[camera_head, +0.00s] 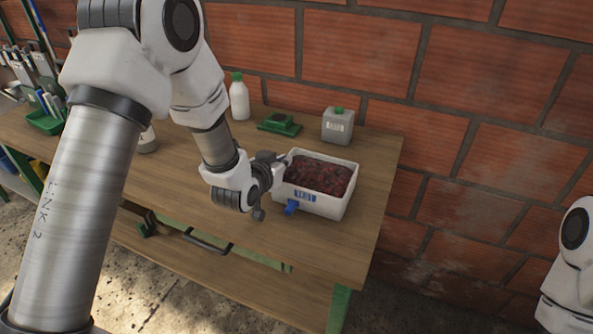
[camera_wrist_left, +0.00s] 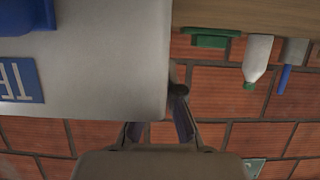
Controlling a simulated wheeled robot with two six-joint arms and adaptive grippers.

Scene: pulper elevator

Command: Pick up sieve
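A white, open box (camera_head: 335,206) heaped with dark red berries stands near the right end of the wooden table, with a blue label and blue clip on its front. No mesh shows, so I cannot tell whether it is the sieve. My left gripper (camera_head: 283,160) is at the box's left rim. In the left wrist view the box wall (camera_wrist_left: 90,75) fills the upper left. One finger of the left gripper (camera_wrist_left: 157,120) passes just outside the wall's edge; the other disappears behind the wall. I cannot see whether they pinch it. My right gripper is out of view.
Behind the box on the table (camera_head: 371,215) are a grey canister (camera_head: 337,127), a green item (camera_head: 280,125) and a white bottle (camera_head: 239,98). A green tray (camera_head: 45,122) with tools is at far left. A brick wall (camera_head: 440,70) closes the back.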

